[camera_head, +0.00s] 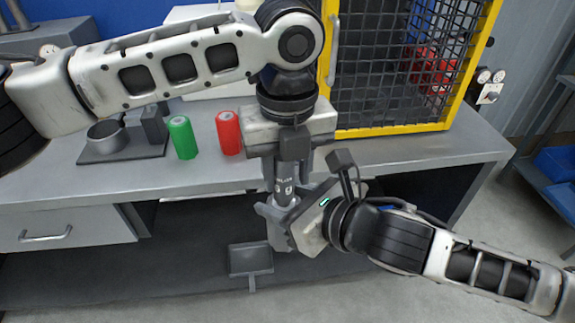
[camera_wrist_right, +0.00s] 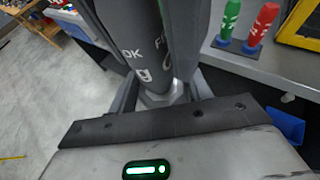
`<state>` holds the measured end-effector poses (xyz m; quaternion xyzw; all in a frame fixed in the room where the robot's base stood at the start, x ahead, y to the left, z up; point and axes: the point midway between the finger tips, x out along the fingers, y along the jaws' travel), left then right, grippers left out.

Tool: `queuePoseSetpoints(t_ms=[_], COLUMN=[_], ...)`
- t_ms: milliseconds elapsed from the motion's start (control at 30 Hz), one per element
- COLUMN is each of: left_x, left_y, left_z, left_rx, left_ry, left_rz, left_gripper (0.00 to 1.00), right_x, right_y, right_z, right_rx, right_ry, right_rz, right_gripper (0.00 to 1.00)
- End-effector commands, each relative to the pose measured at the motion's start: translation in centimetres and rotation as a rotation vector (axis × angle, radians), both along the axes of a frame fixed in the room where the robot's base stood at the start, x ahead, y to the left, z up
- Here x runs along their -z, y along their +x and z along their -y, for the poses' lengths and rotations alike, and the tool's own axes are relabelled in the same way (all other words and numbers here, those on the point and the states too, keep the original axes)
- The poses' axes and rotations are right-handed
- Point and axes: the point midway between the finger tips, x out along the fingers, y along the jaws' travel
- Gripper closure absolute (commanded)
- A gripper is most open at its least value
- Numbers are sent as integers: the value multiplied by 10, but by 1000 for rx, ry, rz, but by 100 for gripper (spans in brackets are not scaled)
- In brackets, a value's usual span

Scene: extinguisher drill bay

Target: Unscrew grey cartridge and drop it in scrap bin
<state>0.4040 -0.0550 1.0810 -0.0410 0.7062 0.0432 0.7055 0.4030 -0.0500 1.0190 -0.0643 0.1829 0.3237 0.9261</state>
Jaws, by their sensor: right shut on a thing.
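A dark grey cylinder (camera_head: 282,187) with pale lettering hangs upright in front of the bench, between my two grippers. In the right wrist view the lettered dark body (camera_wrist_right: 142,50) stands above a silver neck (camera_wrist_right: 162,96). My right gripper (camera_head: 277,218) comes in from the right and is shut at the cylinder's lower end. My left gripper (camera_head: 289,158) points down over the cylinder's top; its fingertips are too hidden to tell their grip. I cannot tell clearly where the cartridge ends and the body begins. No scrap bin can be clearly identified.
A green cylinder (camera_head: 182,138) and a red cylinder (camera_head: 228,133) stand upright on the grey bench (camera_head: 430,158). A dark fixture (camera_head: 122,150) sits to their left. A yellow-framed mesh cage (camera_head: 390,130) stands behind. Blue bins (camera_head: 560,168) are at the far right.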

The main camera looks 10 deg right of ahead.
Motion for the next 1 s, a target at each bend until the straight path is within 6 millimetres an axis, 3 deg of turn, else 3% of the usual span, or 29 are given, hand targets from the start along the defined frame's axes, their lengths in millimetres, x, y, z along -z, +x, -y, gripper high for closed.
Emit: queuePoseSetpoints(t_ms=[33, 100, 267, 367, 800, 1000], left_x=[-1, -1, -1, -1, -3, -4], left_y=[0, 0, -1, -1, 3, 6], left_z=[1, 1, 3, 4, 5, 4], left_rx=[0, 1, -8, -99, -1176, -1451], left_ry=[-3, -4, -9, -13, -19, -21], left_rz=[0, 0, 0, 1, 3, 7], left_gripper=[80, 99, 99, 99, 99, 99], right_x=[-4, -4, -4, -4, -3, -2], right_y=[0, 0, -1, -1, -3, -4], right_z=[-1, -1, -3, -3, -5, -5], right_rx=[-3, -5, -9, -11, -15, -18], right_ry=[5, 5, 7, 8, 10, 10], right_rz=[10, 10, 10, 10, 5, 1], right_gripper=[100, 100, 100, 100, 100, 100])
